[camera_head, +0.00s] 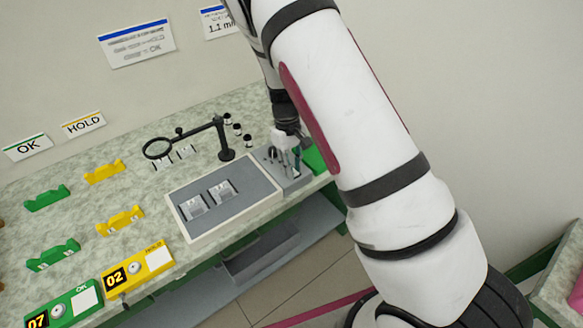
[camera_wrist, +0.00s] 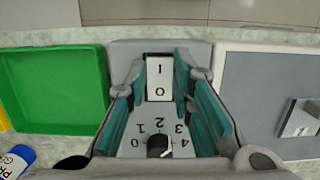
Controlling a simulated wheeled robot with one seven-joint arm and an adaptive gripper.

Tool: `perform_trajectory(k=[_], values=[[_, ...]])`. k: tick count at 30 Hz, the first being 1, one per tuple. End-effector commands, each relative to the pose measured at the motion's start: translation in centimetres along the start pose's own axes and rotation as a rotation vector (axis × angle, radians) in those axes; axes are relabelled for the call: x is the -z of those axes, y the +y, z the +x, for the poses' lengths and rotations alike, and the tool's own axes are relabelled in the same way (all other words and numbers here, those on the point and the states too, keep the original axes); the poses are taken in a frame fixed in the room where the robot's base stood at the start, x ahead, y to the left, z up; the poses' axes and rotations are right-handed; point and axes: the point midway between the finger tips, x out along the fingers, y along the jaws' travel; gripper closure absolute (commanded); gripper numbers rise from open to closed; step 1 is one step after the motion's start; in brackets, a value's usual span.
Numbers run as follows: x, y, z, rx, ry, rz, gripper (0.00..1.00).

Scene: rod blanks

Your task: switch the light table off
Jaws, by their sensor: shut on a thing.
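The light table (camera_head: 181,203) is a pale-framed panel with a grey top on the bench; I see no glow from it. Its grey top (camera_wrist: 255,80) also shows at the right of the wrist view. A grey control box (camera_head: 303,181) adjoins its right end. In the wrist view the box carries a white rocker switch (camera_wrist: 159,88) marked I and O, and a black knob (camera_wrist: 157,146) on a scale from 0 to 4. My gripper (camera_head: 290,172) is over the box. Its teal fingers (camera_wrist: 161,66) are closed in on both sides of the rocker switch; exact contact is unclear.
A green tray (camera_wrist: 55,85) is beside the control box.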

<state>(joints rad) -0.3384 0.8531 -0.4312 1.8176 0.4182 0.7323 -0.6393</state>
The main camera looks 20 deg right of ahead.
Motion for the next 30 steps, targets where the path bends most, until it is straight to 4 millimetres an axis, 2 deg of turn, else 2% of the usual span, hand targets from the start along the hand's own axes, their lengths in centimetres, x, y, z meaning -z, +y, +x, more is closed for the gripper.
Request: perform_trajectory(k=[1, 6, 16, 17, 19, 30], values=[[0.62, -0.06, 0.32, 0.0, -0.022, -0.003, 1.0], [0.5, -0.08, 0.06, -0.003, -0.081, -0.002, 1.0], [0.32, -0.09, -0.14, -0.003, -0.09, 0.001, 1.0], [0.32, -0.09, -0.14, -0.003, -0.09, 0.001, 0.74], [0.32, -0.08, -0.15, -0.004, -0.09, 0.001, 0.58], [0.32, -0.02, -0.47, -0.004, -0.09, 0.001, 0.58]])
